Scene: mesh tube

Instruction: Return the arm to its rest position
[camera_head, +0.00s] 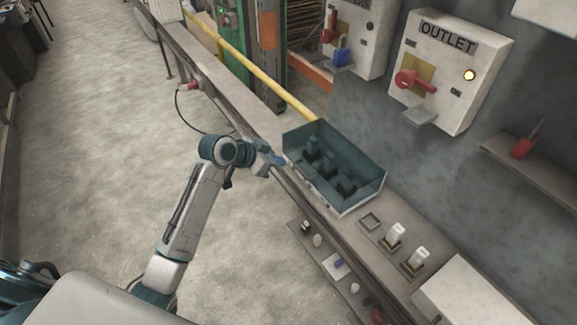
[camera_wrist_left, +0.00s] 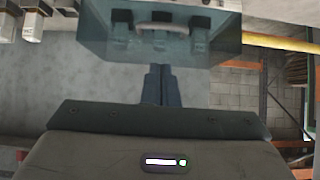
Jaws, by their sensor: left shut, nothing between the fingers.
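My left arm reaches up from the bottom left in the head view. My left gripper (camera_head: 276,159) is at the near left side of an open teal box (camera_head: 362,203) on the narrow bench. In the left wrist view the two fingers of the left gripper (camera_wrist_left: 161,72) are together with nothing between them. The teal box (camera_wrist_left: 226,52) shows just beyond the fingertips there; I cannot tell whether they touch it. Dark blocks (camera_head: 329,165) stand inside the box. My right gripper is not in view.
The bench (camera_head: 252,106) runs along the grey wall. White pieces (camera_head: 397,236) stand in holders right of the box. A lower shelf (camera_head: 318,254) holds small items. An OUTLET switch box (camera_head: 450,75) is on the wall. A yellow rail (camera_head: 268,82) runs behind. The floor at left is clear.

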